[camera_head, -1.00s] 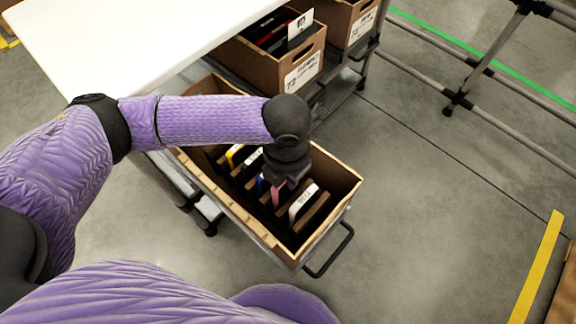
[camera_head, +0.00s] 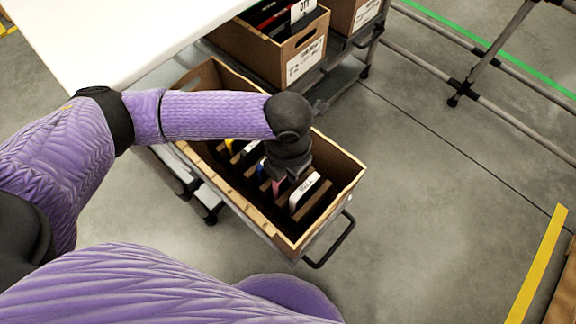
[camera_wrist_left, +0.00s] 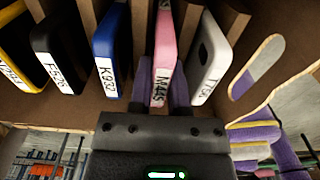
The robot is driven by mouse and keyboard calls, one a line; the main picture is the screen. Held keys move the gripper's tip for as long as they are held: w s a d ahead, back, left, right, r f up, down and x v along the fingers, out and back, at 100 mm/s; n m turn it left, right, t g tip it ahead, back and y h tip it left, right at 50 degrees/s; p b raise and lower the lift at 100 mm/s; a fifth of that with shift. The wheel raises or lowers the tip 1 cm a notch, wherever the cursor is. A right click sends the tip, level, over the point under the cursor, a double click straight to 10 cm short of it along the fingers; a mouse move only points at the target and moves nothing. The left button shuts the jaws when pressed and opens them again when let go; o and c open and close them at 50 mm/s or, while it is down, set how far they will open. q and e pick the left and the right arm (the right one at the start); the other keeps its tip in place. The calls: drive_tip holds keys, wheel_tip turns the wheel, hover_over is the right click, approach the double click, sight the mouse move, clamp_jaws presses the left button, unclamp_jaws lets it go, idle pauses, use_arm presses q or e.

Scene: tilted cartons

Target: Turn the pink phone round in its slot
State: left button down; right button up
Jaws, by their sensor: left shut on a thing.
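The pink phone (camera_wrist_left: 165,45) stands on edge in a slot of the near carton (camera_head: 350,182), with a label reading like M445 on its near edge. In the head view only a small pink part (camera_head: 277,187) shows below my left gripper (camera_head: 285,178). In the left wrist view the purple fingers of this gripper (camera_wrist_left: 166,92) lie on both sides of the pink phone's near end, shut on it. The phone's lower part is hidden in the slot. My right gripper is not in view.
A white phone (camera_wrist_left: 210,58) stands right of the pink one, a blue phone (camera_wrist_left: 105,48) left, then black (camera_wrist_left: 55,55) and yellow (camera_wrist_left: 18,45) ones. Brown dividers separate them. Another carton (camera_head: 270,52) stands behind. A handle (camera_head: 335,245) juts from the near carton's tray.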

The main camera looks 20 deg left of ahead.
use_arm(q)
drive_tip(key=shift+f, duration=0.25)
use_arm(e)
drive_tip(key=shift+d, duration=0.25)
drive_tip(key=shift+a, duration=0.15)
use_arm(q)
drive_tip(key=c, duration=0.5)
unclamp_jaws()
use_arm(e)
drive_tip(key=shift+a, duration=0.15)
use_arm(q)
wheel_tip(320, 180, up, 10)
drive_tip(key=p, duration=0.7)
drive_tip(key=shift+r, duration=0.15)
drive_tip(key=shift+f, duration=0.2)
wheel_tip(320, 180, up, 7)
drive_tip(key=p, duration=0.7)
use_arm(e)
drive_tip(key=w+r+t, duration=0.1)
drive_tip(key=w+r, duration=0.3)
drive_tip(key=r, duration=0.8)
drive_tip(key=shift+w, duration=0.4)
